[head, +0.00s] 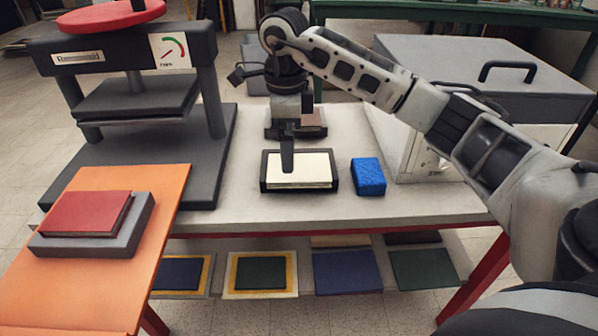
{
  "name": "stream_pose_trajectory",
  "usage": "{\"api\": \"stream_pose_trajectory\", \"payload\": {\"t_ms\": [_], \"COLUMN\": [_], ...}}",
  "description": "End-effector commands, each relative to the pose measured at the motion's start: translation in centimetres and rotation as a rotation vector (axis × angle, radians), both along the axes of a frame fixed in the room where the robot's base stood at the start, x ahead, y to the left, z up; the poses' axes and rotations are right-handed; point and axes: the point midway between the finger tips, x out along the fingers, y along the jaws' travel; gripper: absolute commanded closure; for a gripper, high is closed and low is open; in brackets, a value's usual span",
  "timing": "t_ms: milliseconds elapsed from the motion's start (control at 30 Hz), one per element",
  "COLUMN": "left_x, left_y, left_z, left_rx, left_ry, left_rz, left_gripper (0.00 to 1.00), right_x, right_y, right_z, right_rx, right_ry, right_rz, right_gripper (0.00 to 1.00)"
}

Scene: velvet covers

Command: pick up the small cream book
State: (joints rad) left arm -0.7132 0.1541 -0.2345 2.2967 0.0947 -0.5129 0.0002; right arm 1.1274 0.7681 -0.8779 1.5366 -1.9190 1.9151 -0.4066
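The small cream book (312,172) lies flat in a shallow black tray (334,184) near the middle of the pale table. My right arm comes in from the right, and my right gripper (287,167) points down over the left part of the book. One dark finger shows edge-on and covers a strip of the book. Whether it touches the book, and whether the gripper is open or shut, I cannot tell. My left gripper is not in view.
A blue block (368,177) sits close right of the tray. A dark press (140,90) stands at left, a grey-lidded cabinet (440,65) at right. A red book on a grey block (95,225) rests on an orange board (70,290). A brownish item (313,121) lies behind.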

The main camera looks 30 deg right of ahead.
Motion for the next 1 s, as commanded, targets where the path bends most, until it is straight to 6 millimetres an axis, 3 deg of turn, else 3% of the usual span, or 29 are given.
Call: {"api": "stream_pose_trajectory", "payload": {"t_ms": [167, 400, 733, 767, 900, 1000], "left_x": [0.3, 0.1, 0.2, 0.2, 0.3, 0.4], "left_y": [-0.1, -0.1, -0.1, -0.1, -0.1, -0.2], "left_z": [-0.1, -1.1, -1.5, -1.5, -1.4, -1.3], "left_rx": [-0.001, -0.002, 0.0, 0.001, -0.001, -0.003], "left_ry": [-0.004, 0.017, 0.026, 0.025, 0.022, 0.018], "left_rz": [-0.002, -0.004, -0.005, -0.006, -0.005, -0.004], "left_gripper": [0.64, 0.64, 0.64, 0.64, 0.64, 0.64], "right_x": [-0.1, -0.1, 0.0, 0.0, -0.1, 0.0], "right_y": [-0.1, -0.3, -0.3, -0.3, -0.3, -0.3], "right_z": [-1.4, -4.9, -5.6, -5.6, -5.5, -5.5], "right_rx": [0.001, 0.001, 0.001, 0.001, 0.001, 0.002], "right_ry": [0.003, 0.002, -0.001, -0.001, -0.001, -0.001], "right_rz": [0.001, 0.0, 0.001, 0.001, 0.001, 0.001], "right_gripper": [0.0, 0.0, 0.0, 0.06, 0.44, 0.46]}}
